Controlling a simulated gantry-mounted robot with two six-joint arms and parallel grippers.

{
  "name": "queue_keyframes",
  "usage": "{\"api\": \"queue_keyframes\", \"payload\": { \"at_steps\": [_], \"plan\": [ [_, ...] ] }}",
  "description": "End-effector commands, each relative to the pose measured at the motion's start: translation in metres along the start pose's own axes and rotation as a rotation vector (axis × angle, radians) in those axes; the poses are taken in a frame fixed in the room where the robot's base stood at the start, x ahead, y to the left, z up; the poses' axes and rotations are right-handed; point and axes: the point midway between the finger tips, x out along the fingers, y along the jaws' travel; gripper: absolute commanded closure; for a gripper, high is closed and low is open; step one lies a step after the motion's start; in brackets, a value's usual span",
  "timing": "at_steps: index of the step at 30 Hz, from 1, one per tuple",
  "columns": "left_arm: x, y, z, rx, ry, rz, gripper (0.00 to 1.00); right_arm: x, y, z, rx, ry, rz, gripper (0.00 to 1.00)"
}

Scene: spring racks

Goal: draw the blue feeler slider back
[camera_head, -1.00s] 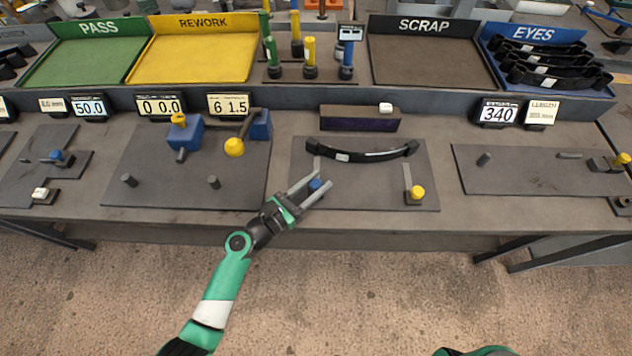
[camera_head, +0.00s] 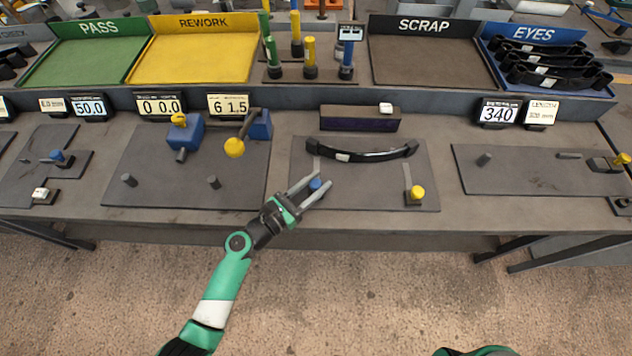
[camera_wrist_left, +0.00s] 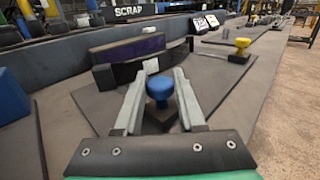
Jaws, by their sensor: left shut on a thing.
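The blue feeler slider (camera_head: 316,184) is a small round blue knob near the front left of the middle dark plate (camera_head: 365,192). My left gripper (camera_head: 322,183) reaches in from the front left and is shut on the knob, one finger on each side. The left wrist view shows the blue knob (camera_wrist_left: 160,88) between the two grey fingers (camera_wrist_left: 160,95). A black leaf spring (camera_head: 385,154) with a white label lies across the back of the plate. A yellow knob (camera_head: 417,192) stands at the plate's front right. My right gripper is out of view.
A dark box (camera_head: 360,120) stands behind the spring. Another plate (camera_head: 530,175) lies to the right. The bench front edge (camera_head: 400,228) is close to my gripper.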

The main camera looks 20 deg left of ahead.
Motion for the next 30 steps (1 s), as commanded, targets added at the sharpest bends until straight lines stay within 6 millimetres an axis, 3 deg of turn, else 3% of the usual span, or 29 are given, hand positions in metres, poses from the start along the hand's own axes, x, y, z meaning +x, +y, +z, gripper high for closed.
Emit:
{"api": "queue_keyframes", "payload": {
  "at_steps": [15,16,21,30],
  "plan": [
    [-0.0064,-0.0076,0.0006,-0.001,-0.001,-0.004,1.0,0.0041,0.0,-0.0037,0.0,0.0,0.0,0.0],
    [-0.0064,-0.0076,0.0007,-0.001,-0.002,-0.004,0.59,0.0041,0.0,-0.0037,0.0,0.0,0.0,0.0],
    [-0.0064,-0.0072,0.0004,0.0,-0.001,-0.003,0.31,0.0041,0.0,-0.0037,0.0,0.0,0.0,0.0],
    [-0.0081,-0.0065,0.0002,0.0,0.0,-0.001,0.31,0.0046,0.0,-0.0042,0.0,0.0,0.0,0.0]
  ]
}}
